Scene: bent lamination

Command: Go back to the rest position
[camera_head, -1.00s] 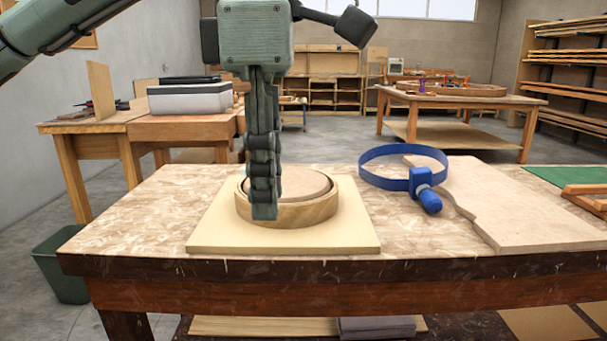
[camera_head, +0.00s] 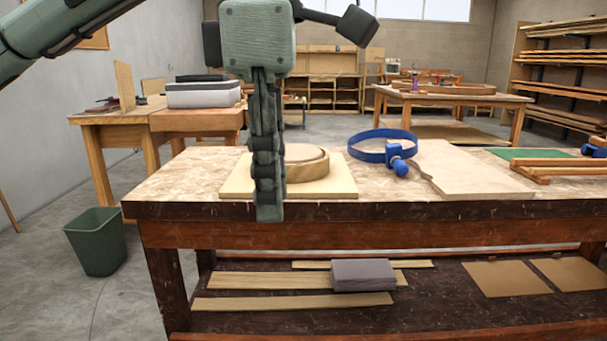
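My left gripper (camera_head: 268,205) hangs down from my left arm, fingers pointing at the floor. It shows edge-on, so I cannot tell whether it is open or shut. No object shows at its fingertips, which overlap the bench's front edge in the picture. Behind it on the workbench (camera_head: 160,185) a round wooden ring around a form (camera_head: 310,170) sits on a pale square board (camera_head: 335,188). The gripper hides the ring's left part. A blue band clamp (camera_head: 395,150) lies to the right of the ring. My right gripper is not in view.
A wavy-edged board (camera_head: 470,172) and a green mat with wooden pieces (camera_head: 520,153) lie at the bench's right. A green bin (camera_head: 97,245) stands on the floor at left. The lower shelf (camera_head: 430,300) holds strips and a grey stack (camera_head: 363,275). Floor shows at left.

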